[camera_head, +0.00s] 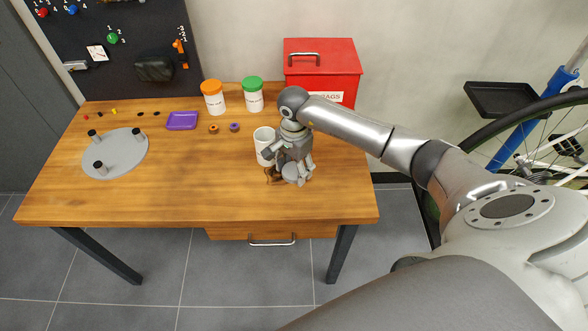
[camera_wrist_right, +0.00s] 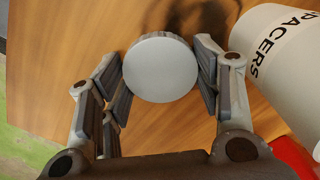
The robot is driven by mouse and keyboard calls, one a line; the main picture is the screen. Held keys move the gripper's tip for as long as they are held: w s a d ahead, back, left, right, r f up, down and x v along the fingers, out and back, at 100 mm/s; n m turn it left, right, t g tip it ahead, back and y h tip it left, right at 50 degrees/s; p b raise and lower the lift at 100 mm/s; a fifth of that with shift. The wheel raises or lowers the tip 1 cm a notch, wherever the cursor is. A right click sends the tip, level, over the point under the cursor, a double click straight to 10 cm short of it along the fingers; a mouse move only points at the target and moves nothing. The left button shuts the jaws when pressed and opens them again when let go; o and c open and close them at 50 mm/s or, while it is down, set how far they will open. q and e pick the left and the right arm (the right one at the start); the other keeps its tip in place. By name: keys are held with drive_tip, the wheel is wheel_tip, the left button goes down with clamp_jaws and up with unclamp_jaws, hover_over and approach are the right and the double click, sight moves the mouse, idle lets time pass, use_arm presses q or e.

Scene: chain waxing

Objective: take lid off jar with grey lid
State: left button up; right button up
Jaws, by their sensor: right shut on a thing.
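The white jar (camera_head: 264,147) stands upright on the wooden table, and no grey lid shows on its top in the head view. In the right wrist view the jar (camera_wrist_right: 283,60), lettered "PACERS" as far as it shows, is at the right edge. My right gripper (camera_head: 298,180) is just right of the jar. In the wrist view the gripper (camera_wrist_right: 162,75) is shut on the round grey lid (camera_wrist_right: 160,66), with a finger on each side. The lid is apart from the jar, with bare wood around it. My left gripper is out of view.
A red box (camera_head: 322,62) stands behind my right arm. Jars with an orange lid (camera_head: 211,87) and a green lid (camera_head: 252,84) stand at the back. A purple tray (camera_head: 182,121) and a grey disc with posts (camera_head: 118,158) are left. The table's front middle is clear.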

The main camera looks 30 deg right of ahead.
sight(294, 171)
drive_tip(key=shift+f, duration=0.15)
drive_tip(key=o, duration=1.1)
drive_tip(key=shift+r, duration=0.55)
wheel_tip(294, 171, up, 11)
drive_tip(key=shift+r+b, duration=0.2)
drive_tip(key=shift+b, duration=0.3)
